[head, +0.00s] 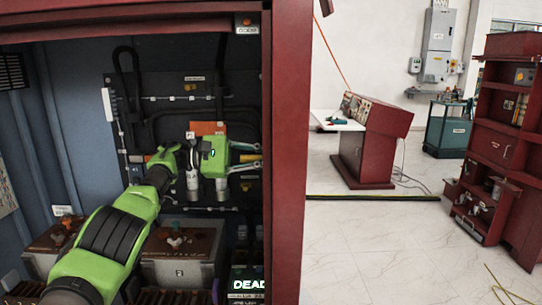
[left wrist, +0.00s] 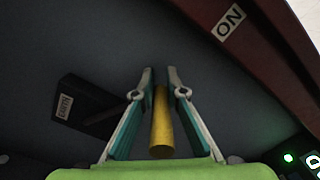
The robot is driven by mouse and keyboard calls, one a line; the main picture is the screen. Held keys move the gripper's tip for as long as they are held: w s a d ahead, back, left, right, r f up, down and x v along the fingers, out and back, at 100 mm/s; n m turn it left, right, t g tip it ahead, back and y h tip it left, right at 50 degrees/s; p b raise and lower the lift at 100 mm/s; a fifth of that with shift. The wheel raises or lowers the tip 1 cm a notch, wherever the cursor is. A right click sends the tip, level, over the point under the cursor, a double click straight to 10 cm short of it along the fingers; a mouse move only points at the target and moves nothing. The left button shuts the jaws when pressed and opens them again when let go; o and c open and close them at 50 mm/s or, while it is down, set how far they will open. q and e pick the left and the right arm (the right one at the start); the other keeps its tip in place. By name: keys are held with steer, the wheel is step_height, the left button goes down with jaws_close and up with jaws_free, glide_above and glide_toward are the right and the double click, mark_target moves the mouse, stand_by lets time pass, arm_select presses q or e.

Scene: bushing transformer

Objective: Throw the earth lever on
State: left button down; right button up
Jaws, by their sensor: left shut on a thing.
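The earth lever shows in the left wrist view as a yellow bar (left wrist: 161,125) between the two fingers. A dark block with an EARTH label (left wrist: 65,106) sits to its left. An ON label (left wrist: 229,23) is on the red frame at the upper right. My left gripper (head: 258,157) is inside the cabinet by its right red post, fingers pointing right; it is shut on the yellow bar in the left wrist view (left wrist: 160,80). My right gripper is not in view.
The cabinet's red post (head: 288,150) stands close to the right of the fingers. Dark cables and an orange panel (head: 208,128) are behind the gripper. Below are boxes (head: 180,262) on the cabinet floor. Outside, a red console (head: 368,150) and open floor show.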

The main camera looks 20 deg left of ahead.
mark_target(240, 156)
arm_select(q)
steer(key=shift+w+a+f+t, duration=0.25)
steer(key=shift+a+f+t, duration=0.05)
steer(key=shift+f, duration=0.25)
steer(key=c, duration=2)
jaws_free()
steer(key=shift+w+f, duration=0.1)
steer(key=shift+o, duration=0.2)
steer(key=shift+w+f, duration=0.1)
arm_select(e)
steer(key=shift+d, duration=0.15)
arm_select(q)
steer(key=shift+a, duration=0.1)
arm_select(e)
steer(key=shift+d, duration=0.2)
arm_select(q)
steer(key=v, duration=0.7)
steer(key=shift+a+r, duration=0.2)
steer(key=shift+r, duration=0.2)
steer(key=shift+s+d+r, duration=0.15)
steer(key=shift+s+d, duration=0.1)
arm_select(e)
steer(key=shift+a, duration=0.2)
arm_select(q)
steer(key=shift+a, duration=0.15)
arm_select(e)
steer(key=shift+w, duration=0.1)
